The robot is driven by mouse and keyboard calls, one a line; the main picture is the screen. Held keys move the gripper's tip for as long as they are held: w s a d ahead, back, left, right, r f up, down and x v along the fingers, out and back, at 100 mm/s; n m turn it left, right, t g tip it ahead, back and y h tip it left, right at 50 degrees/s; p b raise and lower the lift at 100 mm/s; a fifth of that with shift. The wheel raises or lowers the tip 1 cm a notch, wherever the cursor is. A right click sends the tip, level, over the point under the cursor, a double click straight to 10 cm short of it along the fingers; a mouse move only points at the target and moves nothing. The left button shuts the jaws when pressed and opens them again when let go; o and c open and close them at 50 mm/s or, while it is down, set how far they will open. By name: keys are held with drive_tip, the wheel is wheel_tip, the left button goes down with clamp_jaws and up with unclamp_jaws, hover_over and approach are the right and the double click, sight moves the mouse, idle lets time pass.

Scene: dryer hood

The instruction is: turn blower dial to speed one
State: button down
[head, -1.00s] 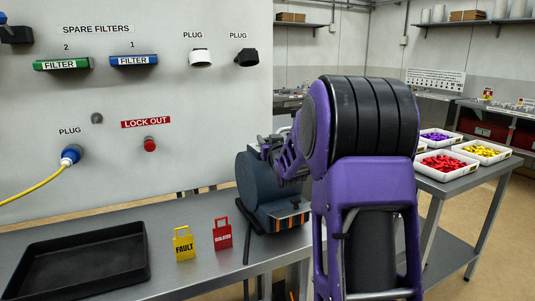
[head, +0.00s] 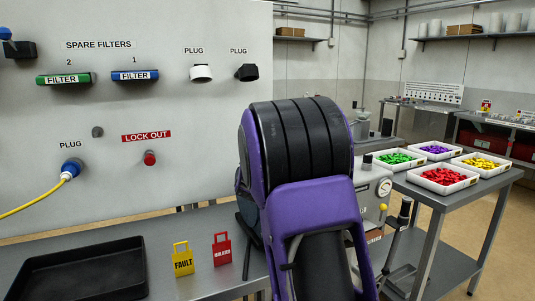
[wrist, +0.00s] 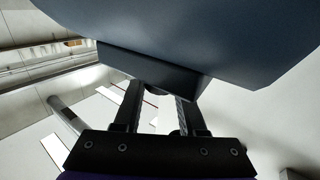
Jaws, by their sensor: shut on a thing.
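The dark blue-grey blower (wrist: 220,40) fills the top of the wrist view, with a flat dark block on its underside. My gripper (wrist: 158,93) points up at this block, one finger on each side of a small dark rounded part, which I take to be the blower dial (wrist: 155,88). The gripper is shut on it. The dial's markings and setting cannot be seen. In the head view, my purple arm hides the gripper, the dial and nearly all of the blower.
The bench holds a black tray (head: 30,272), a yellow fault tag (head: 182,260) and a red tag (head: 222,250). A panel with filters and plugs stands behind. Right of my arm is a grey machine (head: 376,190), then a table with several trays of coloured parts.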

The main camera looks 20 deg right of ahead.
idle(0.3)
drive_tip(key=shift+c, duration=2.4)
unclamp_jaws()
drive_tip(key=shift+s, duration=0.1)
drive_tip(key=v, duration=1.7)
drive_tip(key=shift+s, duration=0.15)
drive_tip(key=shift+a, duration=0.1)
